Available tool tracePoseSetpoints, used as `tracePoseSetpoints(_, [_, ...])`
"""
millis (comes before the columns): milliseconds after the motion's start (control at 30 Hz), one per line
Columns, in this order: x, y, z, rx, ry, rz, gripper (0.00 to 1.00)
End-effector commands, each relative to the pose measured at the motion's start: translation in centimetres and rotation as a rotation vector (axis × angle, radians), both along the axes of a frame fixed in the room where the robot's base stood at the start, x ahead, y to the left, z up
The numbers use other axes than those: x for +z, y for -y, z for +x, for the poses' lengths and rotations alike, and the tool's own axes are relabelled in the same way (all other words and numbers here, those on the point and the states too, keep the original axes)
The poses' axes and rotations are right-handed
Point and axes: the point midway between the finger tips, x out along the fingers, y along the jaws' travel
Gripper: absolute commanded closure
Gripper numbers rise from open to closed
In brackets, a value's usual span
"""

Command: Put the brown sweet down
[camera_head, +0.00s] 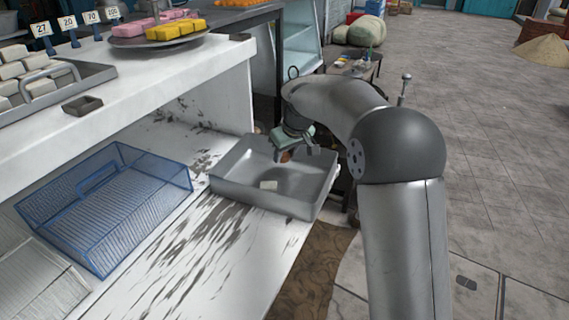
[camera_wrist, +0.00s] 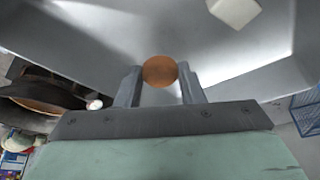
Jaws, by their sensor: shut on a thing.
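The brown sweet (camera_wrist: 160,71) is round and sits between my gripper's two fingers in the wrist view. My gripper (camera_wrist: 160,88) is shut on it. In the head view my gripper (camera_head: 294,153) is over the grey metal tray (camera_head: 262,204), towards its far right part, and the sweet (camera_head: 286,156) shows as a small brown patch at the fingers. The tray's floor lies below the sweet; the exact gap I cannot tell. A white block (camera_head: 268,185) lies on the tray floor, apart from my gripper, and also shows at the top of the wrist view (camera_wrist: 236,11).
A blue wire basket (camera_head: 105,205) stands left of the tray on the scuffed white lower shelf (camera_head: 190,245). A white counter (camera_head: 130,85) above holds a tray of white blocks (camera_head: 40,85) and a plate of pink and yellow sweets (camera_head: 160,38). Much of the grey tray's floor is bare.

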Motion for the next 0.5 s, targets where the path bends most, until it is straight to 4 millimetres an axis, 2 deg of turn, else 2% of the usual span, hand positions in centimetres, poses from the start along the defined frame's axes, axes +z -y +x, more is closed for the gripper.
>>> tracePoseSetpoints(167, [-1.1,-0.3,0.8,0.001,-0.001,0.000,0.87])
tracePoseSetpoints(367, [-4.0,-0.4,0.9,0.001,-0.002,-0.001,0.87])
tracePoseSetpoints(500, [-4.2,-0.4,0.9,0.002,0.001,0.000,0.87])
